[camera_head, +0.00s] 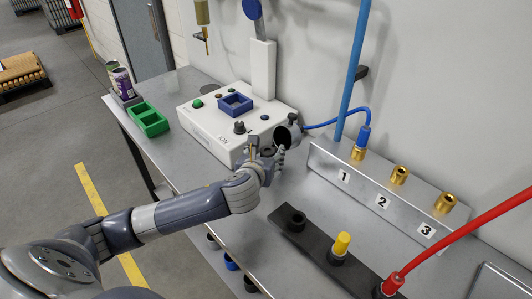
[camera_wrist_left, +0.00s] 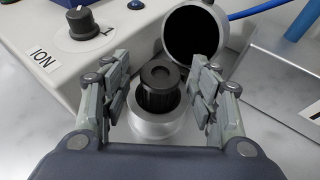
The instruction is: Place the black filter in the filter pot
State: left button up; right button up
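The black filter (camera_wrist_left: 158,88) is upright in the mouth of the silver filter pot (camera_wrist_left: 163,126) in the left wrist view, its top standing above the rim. The pot's round lid (camera_wrist_left: 196,36) is swung open behind it, dark inside; the lid also shows in the head view (camera_head: 288,133). My left gripper (camera_wrist_left: 160,88) has its fingers spread on either side of the filter, with small gaps showing. In the head view my left gripper (camera_head: 264,163) hides most of the pot and the filter. My right gripper is not in view.
A white control box (camera_head: 215,118) with knobs stands behind the gripper. A silver rack (camera_head: 380,200) with brass fittings numbered 1 to 3 is to the right. A black holder (camera_head: 315,245) with a yellow plug and a red hose lies in front. A green tray (camera_head: 148,120) is left.

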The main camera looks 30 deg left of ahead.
pick_arm(q)
jog(key=shift+r, duration=0.1)
jog(key=shift+s+r, duration=0.1)
jog(key=shift+r, duration=0.05)
jog(key=v, duration=1.1)
jog(key=shift+s+d+r+b, duration=0.2)
jog(key=shift+s+b, duration=0.15)
jog(key=shift+f, duration=0.1)
